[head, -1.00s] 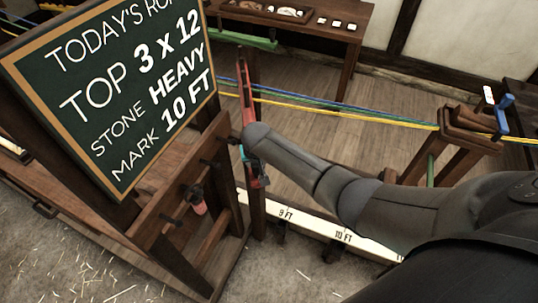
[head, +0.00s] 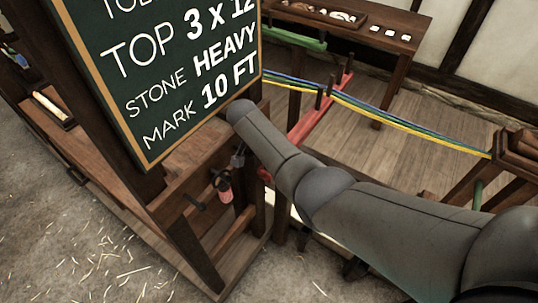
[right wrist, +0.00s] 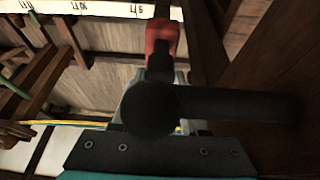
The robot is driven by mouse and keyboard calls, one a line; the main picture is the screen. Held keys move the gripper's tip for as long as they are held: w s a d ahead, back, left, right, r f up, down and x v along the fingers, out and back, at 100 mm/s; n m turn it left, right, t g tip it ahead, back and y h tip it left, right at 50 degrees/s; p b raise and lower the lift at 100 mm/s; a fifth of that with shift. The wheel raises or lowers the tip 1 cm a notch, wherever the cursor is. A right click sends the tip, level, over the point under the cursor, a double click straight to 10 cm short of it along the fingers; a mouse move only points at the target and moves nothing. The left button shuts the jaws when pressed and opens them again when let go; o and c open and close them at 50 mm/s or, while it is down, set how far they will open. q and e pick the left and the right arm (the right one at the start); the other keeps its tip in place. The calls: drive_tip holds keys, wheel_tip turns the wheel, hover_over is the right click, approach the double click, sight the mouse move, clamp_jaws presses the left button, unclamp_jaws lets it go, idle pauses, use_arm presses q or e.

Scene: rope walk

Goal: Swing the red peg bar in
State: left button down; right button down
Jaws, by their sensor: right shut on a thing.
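The red peg bar (head: 312,120) slants away from beside the board stand, under the ropes in the head view. Dark pegs (head: 319,99) stand up from it at the strands; I cannot tell exactly which gaps they occupy. The blue, green and yellow strands (head: 390,117) run across to the wooden stand at right. In the right wrist view my right gripper (right wrist: 160,100) is shut at a red end piece (right wrist: 162,38), partly hidden by a dark round-ended rod (right wrist: 150,108). My left gripper is out of view.
The chalkboard (head: 180,70) on its wooden stand is close left of my arm. A pink-handled tool (head: 224,187) hangs on that stand. A table (head: 385,45) is at the back. A wooden rope stand (head: 510,155) is at right. Plank floor lies open beyond the strands.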

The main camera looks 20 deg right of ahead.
drive_tip(key=shift+a, duration=0.1)
drive_tip(key=shift+c, duration=2.1)
unclamp_jaws()
drive_tip(key=shift+w, duration=0.1)
drive_tip(key=shift+a+r+p, duration=0.15)
drive_tip(key=shift+r+p, duration=0.2)
drive_tip(key=shift+r, duration=0.25)
drive_tip(key=p+v, duration=0.3)
drive_tip(key=v, duration=1.1)
drive_tip(key=shift+s, duration=0.25)
drive_tip(key=shift+f, duration=0.1)
